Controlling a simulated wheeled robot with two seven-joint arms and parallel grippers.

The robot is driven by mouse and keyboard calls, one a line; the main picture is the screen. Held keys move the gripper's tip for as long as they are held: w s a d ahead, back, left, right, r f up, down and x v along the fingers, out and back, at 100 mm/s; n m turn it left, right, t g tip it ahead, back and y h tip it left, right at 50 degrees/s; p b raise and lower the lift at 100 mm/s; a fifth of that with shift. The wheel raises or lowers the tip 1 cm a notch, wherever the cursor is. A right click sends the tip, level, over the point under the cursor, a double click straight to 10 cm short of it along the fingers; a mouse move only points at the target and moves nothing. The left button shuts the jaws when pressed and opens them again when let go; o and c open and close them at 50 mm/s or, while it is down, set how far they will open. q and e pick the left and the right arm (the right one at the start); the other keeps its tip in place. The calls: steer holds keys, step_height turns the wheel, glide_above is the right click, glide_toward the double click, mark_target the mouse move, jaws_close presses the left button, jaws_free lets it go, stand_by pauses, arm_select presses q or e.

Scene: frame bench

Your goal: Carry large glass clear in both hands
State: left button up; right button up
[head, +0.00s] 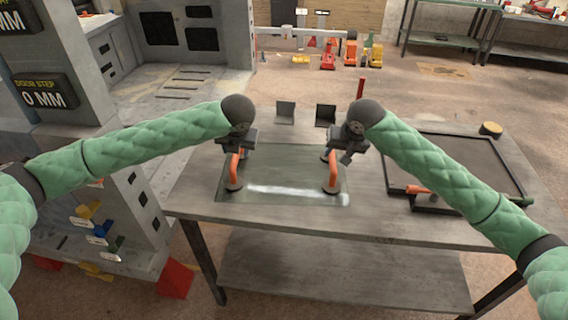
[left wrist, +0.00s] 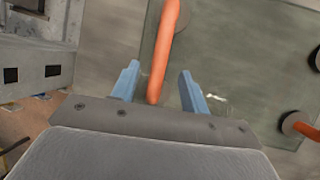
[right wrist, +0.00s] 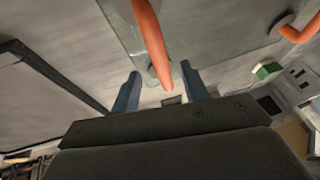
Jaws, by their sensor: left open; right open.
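A large clear glass pane (head: 285,175) lies flat on the grey bench. It carries two orange handles on round suction pads, the left handle (head: 235,170) and the right handle (head: 332,172). My left gripper (head: 236,150) is open at the left handle; in the left wrist view that orange handle (left wrist: 165,50) runs between the blue fingers (left wrist: 165,85). My right gripper (head: 340,155) is open at the right handle; in the right wrist view that handle (right wrist: 151,40) reaches between the fingers (right wrist: 162,88). I cannot tell whether the fingers touch the handles.
A black frame (head: 455,165) lies on the bench at right, with an orange-handled tool (head: 415,190) at its near edge. Two small dark brackets (head: 285,112) stand behind the pane. A grey stepped structure (head: 130,190) stands left of the bench.

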mark_target(235, 155)
arm_select(q)
steer(key=shift+s+r, duration=0.25)
arm_select(e)
steer(key=shift+s+r, duration=0.25)
arm_select(q)
steer(key=shift+x, duration=4.05)
arm_select(e)
steer(key=shift+x, duration=4.05)
arm_select(q)
jaws_close()
arm_select(e)
jaws_close()
arm_select(q)
steer(key=shift+r, duration=0.15)
arm_select(e)
steer(key=shift+r, duration=0.15)
